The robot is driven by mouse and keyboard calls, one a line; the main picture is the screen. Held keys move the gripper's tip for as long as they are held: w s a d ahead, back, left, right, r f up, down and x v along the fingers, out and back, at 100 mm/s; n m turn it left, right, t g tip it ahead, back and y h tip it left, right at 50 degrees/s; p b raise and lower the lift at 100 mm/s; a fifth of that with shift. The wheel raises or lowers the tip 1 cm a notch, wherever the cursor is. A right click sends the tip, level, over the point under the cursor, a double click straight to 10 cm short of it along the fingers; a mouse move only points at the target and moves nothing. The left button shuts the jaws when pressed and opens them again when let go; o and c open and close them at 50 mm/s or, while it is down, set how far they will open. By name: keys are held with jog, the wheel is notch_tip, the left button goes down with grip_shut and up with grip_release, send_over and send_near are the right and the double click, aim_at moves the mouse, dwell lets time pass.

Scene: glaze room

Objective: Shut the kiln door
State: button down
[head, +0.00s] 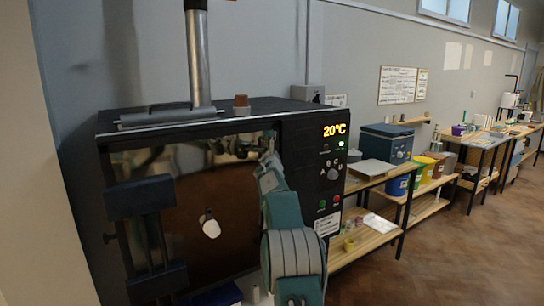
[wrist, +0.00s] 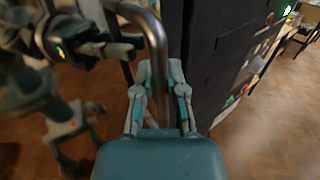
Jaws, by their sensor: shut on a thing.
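The kiln (head: 200,125) stands at the left in the head view, with a black top and a lit display reading 20°C. Its door (head: 165,250) has a shiny, brownish reflecting face, a pale round plug and dark hinge blocks at the left. The door lies close to the kiln front; I cannot tell whether a narrow gap is left. In the wrist view my gripper (wrist: 160,72) is shut on the curved metal handle (wrist: 155,32), with one finger on each side of the bar. The dark kiln front (wrist: 225,50) is just right of it. My arm hides the door's right edge in the head view.
A metal flue pipe (head: 198,60) rises above the kiln. The wooden floor (head: 450,260) is clear at the right.

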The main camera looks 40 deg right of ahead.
jog(key=shift+w+a, duration=0.25)
jog(key=c, duration=0.7)
grip_release()
jog(key=shift+w+d, duration=0.1)
jog(key=shift+w, duration=0.1)
jog(key=shift+s, duration=0.1)
jog(key=shift+v, duration=5.9)
